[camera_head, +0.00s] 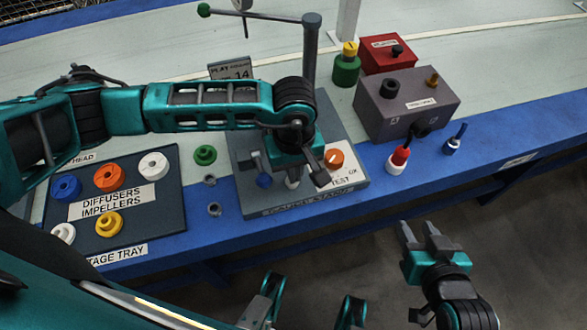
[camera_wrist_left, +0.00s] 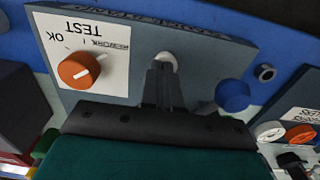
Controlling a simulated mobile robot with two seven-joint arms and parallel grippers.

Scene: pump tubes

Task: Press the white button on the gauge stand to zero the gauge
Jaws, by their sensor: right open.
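The grey gauge stand (camera_head: 240,150) lies on the bench with its post (camera_head: 312,50) rising at the back. Its small white button (camera_head: 293,183) sits between a blue knob (camera_head: 264,181) and an orange TEST dial (camera_head: 334,158). My left gripper (camera_head: 290,172) points down right over the button and partly hides it. In the left wrist view, the closed fingers (camera_wrist_left: 160,75) reach the edge of the white button (camera_wrist_left: 168,60); I cannot tell whether they touch it. The fingers are together with nothing between them. My right gripper (camera_head: 420,236) is open and empty, in front of the bench.
A dark tray (camera_head: 160,220) with coloured impellers is at the left. A green ring (camera_head: 205,155) and small metal nuts lie between tray and stand. A grey block (camera_head: 405,105), red box (camera_head: 388,55), green bottle (camera_head: 346,68) and red-white bottle (camera_head: 398,162) stand at the right.

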